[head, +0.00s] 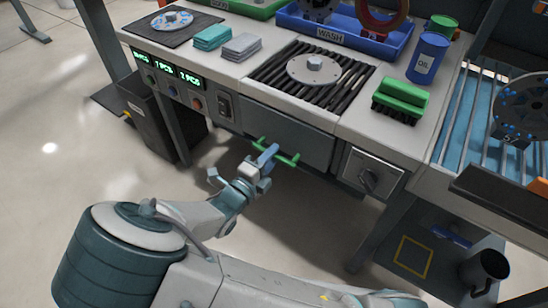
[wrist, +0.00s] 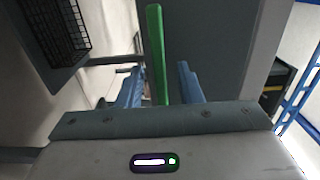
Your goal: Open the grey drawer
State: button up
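The grey drawer (head: 285,135) is in the front of the workbench, below the roller grate, and looks closed. Its green bar handle (head: 290,159) sticks out at the front. My gripper (head: 268,154) is at the left half of this handle. In the wrist view, the green handle (wrist: 157,50) runs lengthwise between the two blue fingers of my gripper (wrist: 161,70). The fingers are apart, with a visible gap on each side of the handle. The grey drawer front (wrist: 215,45) fills the upper right there. One finger is mostly hidden in the head view.
A control panel with green displays (head: 165,68) is left of the drawer, and a dial box (head: 370,175) is to its right. A dark bin (head: 150,115) stands below left. A bench leg (head: 378,235) stands at right. The floor before the drawer is clear.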

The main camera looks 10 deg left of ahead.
jog(key=shift+w+d, duration=0.25)
jog(key=shift+w, duration=0.3)
grip_shut()
